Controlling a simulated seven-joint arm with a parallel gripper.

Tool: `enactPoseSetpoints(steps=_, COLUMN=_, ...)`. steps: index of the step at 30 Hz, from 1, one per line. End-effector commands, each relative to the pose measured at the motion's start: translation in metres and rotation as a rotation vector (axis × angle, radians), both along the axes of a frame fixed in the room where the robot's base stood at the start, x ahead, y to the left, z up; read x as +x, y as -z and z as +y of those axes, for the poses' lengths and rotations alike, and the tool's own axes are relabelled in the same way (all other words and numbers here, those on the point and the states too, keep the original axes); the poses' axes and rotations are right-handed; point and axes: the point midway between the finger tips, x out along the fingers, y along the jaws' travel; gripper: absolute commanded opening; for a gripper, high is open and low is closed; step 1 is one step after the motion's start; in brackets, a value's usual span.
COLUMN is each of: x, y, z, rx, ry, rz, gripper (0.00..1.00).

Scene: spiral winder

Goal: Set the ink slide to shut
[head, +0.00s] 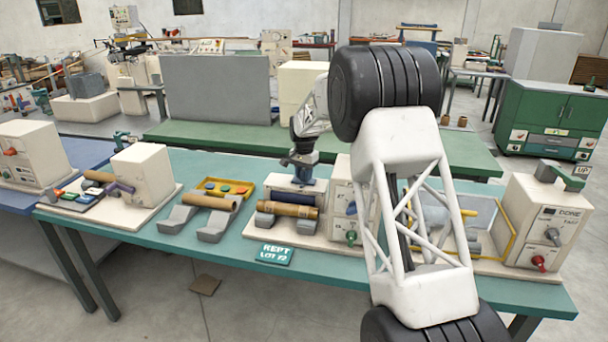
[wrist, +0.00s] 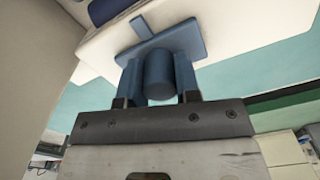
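In the wrist view a blue plate with a small tab and a round blue knob (wrist: 159,78) lies against a pale surface; I cannot be sure that it is the ink slide. My gripper (wrist: 159,70) has one finger on each side of the knob, very close to it. Whether the fingers press on it is not clear. In the head view my gripper (head: 302,174) points down at the middle winder (head: 342,190), just behind its brass-coloured roll (head: 288,209). My arm hides part of that winder's right side. No slide marking is readable.
A teal "KEPT LOT 72" sign (head: 275,254) stands at the bench's (head: 225,250) front. Left are a paper roll on grey cradles (head: 178,217) and a yellow tray (head: 225,181). Right is a cream control box (head: 548,225) with levers.

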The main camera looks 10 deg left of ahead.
Motion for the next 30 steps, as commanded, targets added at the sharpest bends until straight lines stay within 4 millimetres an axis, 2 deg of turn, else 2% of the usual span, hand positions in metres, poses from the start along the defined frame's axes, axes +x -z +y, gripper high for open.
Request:
enactPoseSetpoints(steps=1, x=0.000, y=0.000, z=0.000, rx=0.000, ry=0.000, rz=0.000, gripper=0.21)
enactPoseSetpoints(steps=5, x=0.000, y=0.000, z=0.000, rx=0.000, ry=0.000, rz=0.000, gripper=0.01)
enactPoseSetpoints(steps=6, x=0.000, y=0.000, z=0.000, rx=0.000, ry=0.000, rz=0.000, gripper=0.00)
enactPoseSetpoints(steps=13, x=0.000, y=0.000, z=0.008, rx=0.000, ry=-0.001, rz=0.000, gripper=0.00)
enactPoseSetpoints(steps=21, x=0.000, y=0.000, z=0.054, rx=0.000, ry=-0.002, rz=0.000, gripper=0.00)
enactPoseSetpoints(steps=24, x=0.000, y=-0.001, z=0.063, rx=0.001, ry=-0.001, rz=-0.001, gripper=0.00)
enactPoseSetpoints(steps=30, x=0.000, y=-0.001, z=0.066, rx=0.001, ry=-0.001, rz=-0.003, gripper=0.00)
